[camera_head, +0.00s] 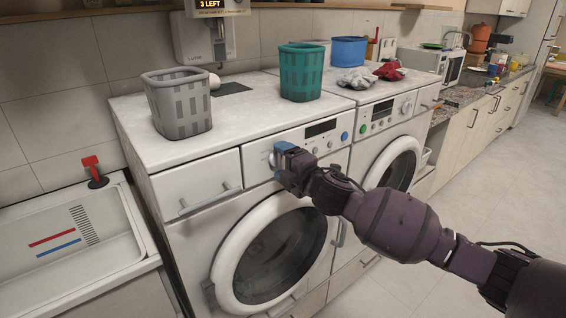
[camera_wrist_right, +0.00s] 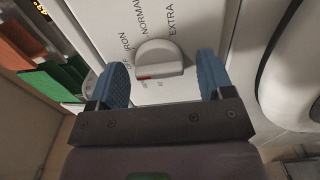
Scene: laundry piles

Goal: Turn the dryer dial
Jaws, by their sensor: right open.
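The dial (camera_wrist_right: 158,58) is a pale round knob with a raised grip bar and a red mark at its lower left. Printed words around it include NORMAL and EXTRA, and one partly readable as IRON. It is on the front panel of the left white machine (camera_head: 220,245). My right gripper (camera_head: 284,158) is at that panel and largely hides the dial in the head view. In the right wrist view its blue fingers (camera_wrist_right: 163,66) are open, one on each side of the dial, with visible gaps. My left gripper is not in view.
A second white machine (camera_head: 350,165) with its own knob (camera_head: 407,107) stands to the right. A grey basket (camera_head: 179,103), a green basket (camera_head: 301,72), a blue tub (camera_head: 349,51) and crumpled cloths (camera_head: 357,79) are on top. A sink (camera_head: 75,235) is at left. Floor at right is clear.

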